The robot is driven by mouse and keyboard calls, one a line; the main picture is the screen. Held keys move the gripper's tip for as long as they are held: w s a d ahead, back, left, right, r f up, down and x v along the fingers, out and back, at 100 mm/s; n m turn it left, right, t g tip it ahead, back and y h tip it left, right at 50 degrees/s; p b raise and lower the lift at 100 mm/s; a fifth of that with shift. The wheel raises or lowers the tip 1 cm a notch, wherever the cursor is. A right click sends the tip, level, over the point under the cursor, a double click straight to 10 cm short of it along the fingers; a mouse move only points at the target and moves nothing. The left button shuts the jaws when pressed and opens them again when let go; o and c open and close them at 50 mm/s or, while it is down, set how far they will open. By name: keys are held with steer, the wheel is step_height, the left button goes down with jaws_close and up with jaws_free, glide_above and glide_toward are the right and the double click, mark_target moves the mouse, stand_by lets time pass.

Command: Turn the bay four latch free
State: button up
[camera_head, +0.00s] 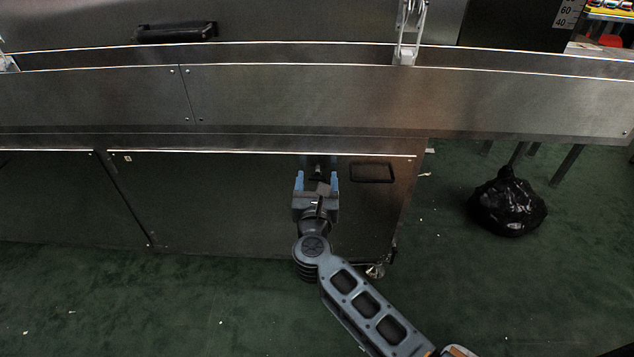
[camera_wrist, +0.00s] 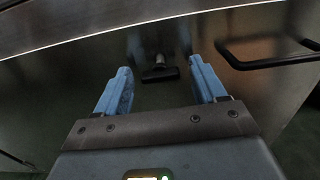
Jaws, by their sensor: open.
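A small dark latch (camera_wrist: 160,73) with a short crossbar on a stem sits on the lower metal panel (camera_head: 230,190). In the head view the latch (camera_head: 318,172) shows partly, between my fingers. No bay number is readable, so I cannot tell from marking that this is bay four. My gripper (camera_head: 317,180) is open, with its blue fingers pointing at the panel. In the wrist view the fingers (camera_wrist: 160,80) stand left and right of the latch, apart from it, with nothing held.
A black rectangular pull handle (camera_head: 372,173) is right of the latch, near the right finger in the wrist view (camera_wrist: 268,62). A metal ledge (camera_head: 300,100) juts out above. A black bag (camera_head: 507,203) lies on the green floor at right. Open floor lies at left.

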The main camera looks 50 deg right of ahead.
steer(key=shift+c, duration=0.5)
steer(key=c, duration=1)
steer(key=shift+o, duration=0.2)
steer(key=n+p, duration=0.3)
steer(key=shift+r+n+p, duration=0.2)
steer(key=shift+n+p, duration=0.15)
steer(key=shift+n, duration=0.05)
steer(key=n+p, duration=0.4)
steer(key=n, duration=0.1)
steer(key=n+p, duration=0.3)
steer(key=n, duration=0.2)
steer(key=shift+f, duration=0.1)
steer(key=shift+f+n+p, duration=0.15)
steer(key=shift+n+p, duration=0.9)
steer(key=shift+n, duration=1.05)
